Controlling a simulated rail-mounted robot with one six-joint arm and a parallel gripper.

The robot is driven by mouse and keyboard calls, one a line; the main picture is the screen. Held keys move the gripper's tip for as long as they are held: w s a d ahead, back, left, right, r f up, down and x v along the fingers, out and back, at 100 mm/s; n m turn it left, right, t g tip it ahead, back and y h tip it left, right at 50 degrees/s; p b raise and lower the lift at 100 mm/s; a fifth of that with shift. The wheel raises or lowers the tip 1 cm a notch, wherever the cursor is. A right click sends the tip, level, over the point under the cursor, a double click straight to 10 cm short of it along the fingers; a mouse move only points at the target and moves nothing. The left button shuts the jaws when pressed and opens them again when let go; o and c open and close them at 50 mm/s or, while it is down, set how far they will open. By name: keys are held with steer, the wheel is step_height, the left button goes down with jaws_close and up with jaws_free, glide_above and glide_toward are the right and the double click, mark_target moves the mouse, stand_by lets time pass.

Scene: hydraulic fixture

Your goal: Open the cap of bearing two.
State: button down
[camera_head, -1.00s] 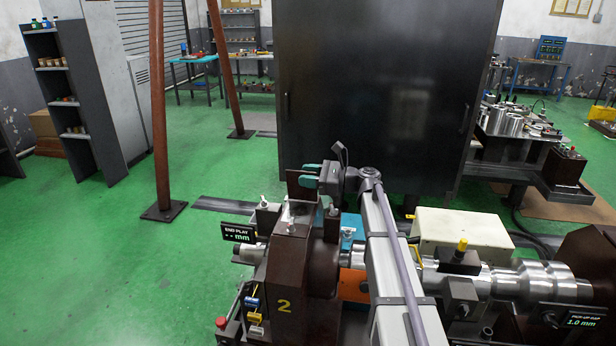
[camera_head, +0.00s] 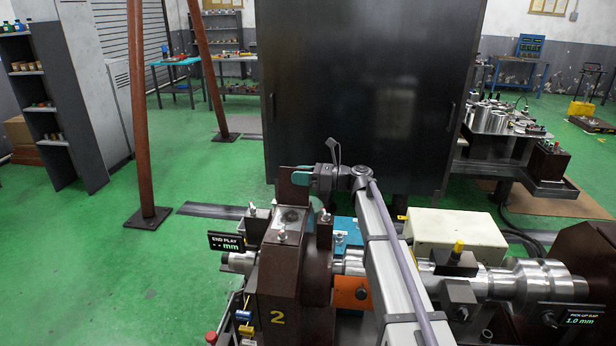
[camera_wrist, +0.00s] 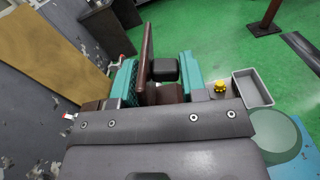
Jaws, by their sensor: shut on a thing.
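Bearing two is the brown housing with a yellow 2 (camera_head: 264,300) in the lower middle of the head view. A thin brown upright plate (camera_head: 293,186) stands above its top; whether it is part of the bearing's cap is unclear. My gripper (camera_head: 322,180) is above the bearing, its teal fingers at the plate. In the wrist view the brown plate (camera_wrist: 147,55) stands between the teal fingers of my gripper (camera_wrist: 157,76), which is shut on it. Metal studs (camera_head: 281,236) stick up from the bearing's top.
A metal shaft (camera_head: 515,284) runs right from the bearing. A large dark cabinet (camera_head: 360,90) stands behind. An end play display (camera_head: 226,243) is at left. Green floor lies open beyond.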

steer(key=c, duration=0.9)
jaws_free()
steer(key=shift+w+f, duration=0.15)
steer(key=shift+f, duration=0.05)
steer(key=shift+o, duration=0.2)
steer(key=v, duration=1.1)
